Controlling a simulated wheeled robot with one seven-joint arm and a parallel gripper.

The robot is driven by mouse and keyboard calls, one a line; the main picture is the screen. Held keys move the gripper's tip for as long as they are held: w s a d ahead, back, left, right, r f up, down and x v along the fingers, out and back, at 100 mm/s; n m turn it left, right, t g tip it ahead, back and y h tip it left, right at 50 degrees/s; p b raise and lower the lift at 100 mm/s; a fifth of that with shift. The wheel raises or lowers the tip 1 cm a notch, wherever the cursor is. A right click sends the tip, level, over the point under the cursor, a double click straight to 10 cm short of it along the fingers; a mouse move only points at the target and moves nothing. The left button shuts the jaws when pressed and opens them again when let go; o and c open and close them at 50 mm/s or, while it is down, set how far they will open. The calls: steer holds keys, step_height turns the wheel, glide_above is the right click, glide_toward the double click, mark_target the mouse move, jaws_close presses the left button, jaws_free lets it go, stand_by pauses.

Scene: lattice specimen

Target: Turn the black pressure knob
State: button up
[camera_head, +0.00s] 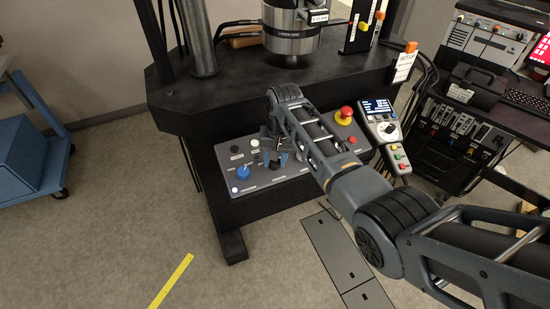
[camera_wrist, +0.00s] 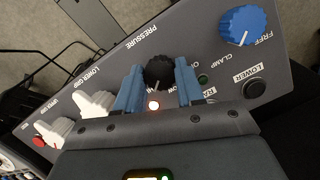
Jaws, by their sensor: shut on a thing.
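The black pressure knob (camera_wrist: 158,71) sits on the sloped grey control panel (camera_wrist: 115,68), with the word PRESSURE printed beside it. A pale pointer line shows on the knob. My gripper (camera_wrist: 159,78) has its two blue fingers on either side of the knob and is shut on it. In the head view my gripper (camera_head: 276,159) is down at the middle of the control panel (camera_head: 222,152), and the knob is hidden behind my fingers and wrist there.
A blue knob (camera_wrist: 242,26) and a black LOWER button (camera_wrist: 254,88) lie to the right in the wrist view, and two white knobs (camera_wrist: 97,102) to the left. A red emergency button (camera_head: 346,111) and a handset (camera_head: 384,126) are right of my wrist in the head view.

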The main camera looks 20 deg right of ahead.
steer(key=o, duration=1)
steer(key=shift+o, duration=0.2)
steer(key=shift+s+d+r+b, duration=0.1)
steer(key=shift+d+r+b, duration=0.1)
steer(key=shift+r, duration=1.75)
steer(key=shift+s+d+r+b, duration=0.1)
steer(key=shift+d+r+b, duration=0.05)
steer(key=shift+r, duration=1.8)
